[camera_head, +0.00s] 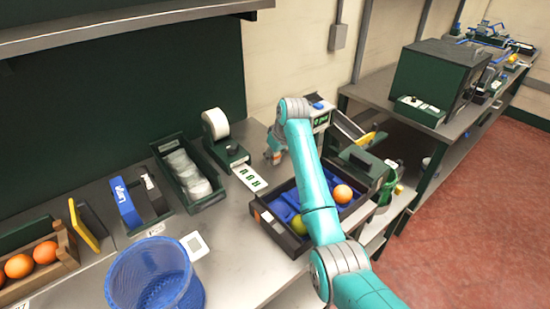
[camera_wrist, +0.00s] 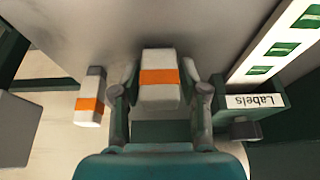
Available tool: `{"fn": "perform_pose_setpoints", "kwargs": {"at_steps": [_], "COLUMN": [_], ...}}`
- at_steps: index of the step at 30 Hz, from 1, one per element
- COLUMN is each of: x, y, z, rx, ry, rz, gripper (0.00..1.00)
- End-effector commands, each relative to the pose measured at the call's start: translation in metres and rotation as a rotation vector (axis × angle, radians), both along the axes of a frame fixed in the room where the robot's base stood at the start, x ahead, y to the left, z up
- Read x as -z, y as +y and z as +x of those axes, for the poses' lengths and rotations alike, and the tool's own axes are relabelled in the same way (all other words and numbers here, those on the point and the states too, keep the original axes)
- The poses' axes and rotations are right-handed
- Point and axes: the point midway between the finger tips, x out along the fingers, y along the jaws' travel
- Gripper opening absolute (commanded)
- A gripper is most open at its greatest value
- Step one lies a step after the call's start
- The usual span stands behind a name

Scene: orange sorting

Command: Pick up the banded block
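A white block with an orange band (camera_wrist: 160,92) stands between the two fingers of my gripper (camera_wrist: 162,76) in the wrist view. The fingertips lie close against its left and right sides, and my gripper looks shut on it. A second, narrower-looking white block with an orange band (camera_wrist: 90,104) is apart, just left of the left finger. In the head view my gripper (camera_head: 274,152) is at the back of the bench, with a small orange patch at its tips. The block's outline is too small to make out there.
A label holder marked "Labels" (camera_wrist: 248,102) is close to the right finger. In the head view, a black crate (camera_head: 262,217) with fruit and blue lining lies under my arm. A label dispenser (camera_head: 228,150) stands left of my gripper. A blue basket (camera_head: 155,280) is at the front.

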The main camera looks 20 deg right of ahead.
Motion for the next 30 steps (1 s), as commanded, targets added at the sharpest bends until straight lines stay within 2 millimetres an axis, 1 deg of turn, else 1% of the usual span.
{"fn": "perform_pose_setpoints", "kwargs": {"at_steps": [1, 2, 3, 4, 12, 16, 20, 27, 30], "x": [0.0, 0.0, 0.0, 0.0, -0.001, -0.01, -0.03, -0.075, -0.088], "y": [0.0, 0.0, 0.0, 0.0, 0.0, 0.0, 0.0, 0.0, 0.0], "z": [0.0, 0.0, 0.0, 0.0, 0.0, 0.0, 0.001, 0.001, 0.0], "rx": [0.0, 0.0, 0.0, 0.0, 0.0, 0.0, 0.0, -0.001, -0.001], "ry": [0.0, 0.0, 0.0, 0.0, 0.0, -0.002, -0.003, -0.003, -0.001], "rz": [0.0, 0.0, 0.0, 0.0, 0.0, 0.0, 0.0, 0.0, -0.001], "gripper": [0.23, 0.15, 0.05, 0.0, 0.0, 0.0, 0.0, 0.0, 0.0]}}
